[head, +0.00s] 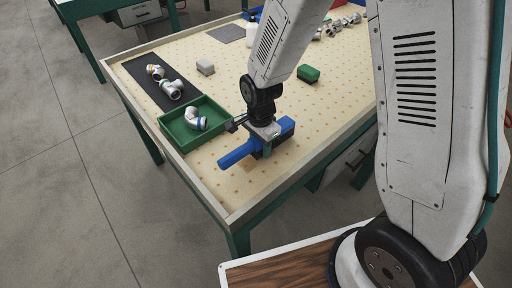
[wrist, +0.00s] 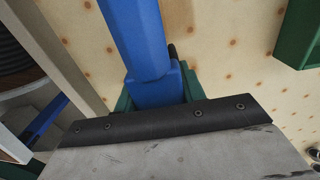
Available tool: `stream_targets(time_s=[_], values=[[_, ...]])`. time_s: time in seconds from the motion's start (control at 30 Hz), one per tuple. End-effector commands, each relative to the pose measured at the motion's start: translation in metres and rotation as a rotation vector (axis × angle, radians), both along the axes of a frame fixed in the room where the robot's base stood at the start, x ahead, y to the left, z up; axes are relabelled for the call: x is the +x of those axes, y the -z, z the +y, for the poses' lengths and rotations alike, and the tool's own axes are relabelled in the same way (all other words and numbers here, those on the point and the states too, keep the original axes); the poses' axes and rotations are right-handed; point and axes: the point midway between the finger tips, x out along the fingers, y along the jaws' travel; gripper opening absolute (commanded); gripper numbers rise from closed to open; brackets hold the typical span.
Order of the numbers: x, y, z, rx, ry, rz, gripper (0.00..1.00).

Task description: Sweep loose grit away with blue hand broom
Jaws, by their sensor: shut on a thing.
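The blue hand broom (head: 238,154) is at the front part of the table, its handle pointing to the front left. My gripper (head: 266,140) is shut on the broom, near where the handle meets the wider blue head. In the wrist view the blue handle (wrist: 140,40) runs up from my gripper (wrist: 160,100). The bristles are mostly hidden, and I cannot tell whether they touch the tabletop. The perforated tan tabletop (head: 290,165) shows many small brownish spots in a regular pattern. I cannot make out loose grit apart from these.
A green tray (head: 178,137) holding a pipe fitting (head: 196,119) lies left of my gripper. A dark mat (head: 135,75) with metal fittings (head: 171,89) lies behind it. A grey block (head: 205,67) and a green brush-like block (head: 308,74) stand farther back. A raised rim (head: 215,200) edges the table.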

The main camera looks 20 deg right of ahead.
Motion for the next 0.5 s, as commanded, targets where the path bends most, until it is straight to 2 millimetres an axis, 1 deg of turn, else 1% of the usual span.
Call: stream_targets(time_s=[0.03,0.5], values=[[0.002,-0.012,0.001,0.002,-0.002,-0.009,0.11],[0.003,-0.053,-0.004,0.003,0.007,-0.008,0.11]])
